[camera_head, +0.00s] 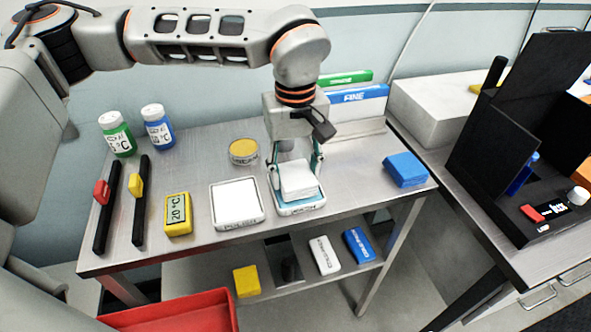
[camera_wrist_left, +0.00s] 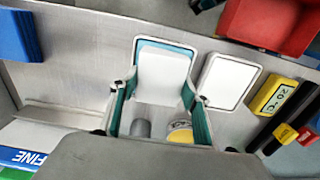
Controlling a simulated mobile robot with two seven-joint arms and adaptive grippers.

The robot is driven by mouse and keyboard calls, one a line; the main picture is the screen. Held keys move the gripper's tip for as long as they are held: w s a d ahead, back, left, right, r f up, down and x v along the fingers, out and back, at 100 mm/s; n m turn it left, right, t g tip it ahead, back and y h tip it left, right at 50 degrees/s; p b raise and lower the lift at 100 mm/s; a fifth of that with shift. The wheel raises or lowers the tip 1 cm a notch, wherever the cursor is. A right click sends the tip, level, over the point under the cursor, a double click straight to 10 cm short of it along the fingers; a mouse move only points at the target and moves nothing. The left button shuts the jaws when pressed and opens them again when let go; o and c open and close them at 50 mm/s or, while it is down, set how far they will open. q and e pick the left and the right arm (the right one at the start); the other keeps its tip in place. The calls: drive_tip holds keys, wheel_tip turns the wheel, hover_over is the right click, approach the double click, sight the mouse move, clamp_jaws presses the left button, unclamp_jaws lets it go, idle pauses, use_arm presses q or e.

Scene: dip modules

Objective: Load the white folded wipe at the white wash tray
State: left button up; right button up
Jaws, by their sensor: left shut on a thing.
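My left gripper (camera_head: 296,172) points down and is shut on the white folded wipe (camera_head: 298,184). The wipe is also between the teal fingers in the left wrist view (camera_wrist_left: 163,78). It is over a pale-rimmed tray with a blue inside (camera_head: 302,209); I cannot tell whether it touches the tray's bottom. The white wash tray (camera_head: 237,222), with a plain white inside, stands just left of the blue one. It also shows right of the wipe in the left wrist view (camera_wrist_left: 226,81). My right gripper is not in view.
A yellow timer (camera_head: 178,214), a yellow-topped round tin (camera_head: 243,151), two bottles (camera_head: 138,132) and two black slider rails (camera_head: 123,203) are on the left. A blue block (camera_head: 405,170) is on the right. FINE and green boxes (camera_head: 357,93) stand behind. Bare metal lies before the blue block.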

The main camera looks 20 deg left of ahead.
sight(295, 173)
use_arm(q)
drive_tip(key=shift+f, duration=0.45)
idle(1.0)
drive_tip(key=shift+f, duration=0.15)
idle(1.1)
drive_tip(key=shift+r+p, duration=1.6)
drive_tip(key=shift+r, duration=0.6)
drive_tip(key=shift+r+p, duration=1.15)
drive_tip(key=shift+r, duration=0.3)
drive_tip(key=shift+f, duration=0.1)
drive_tip(key=shift+s, duration=0.1)
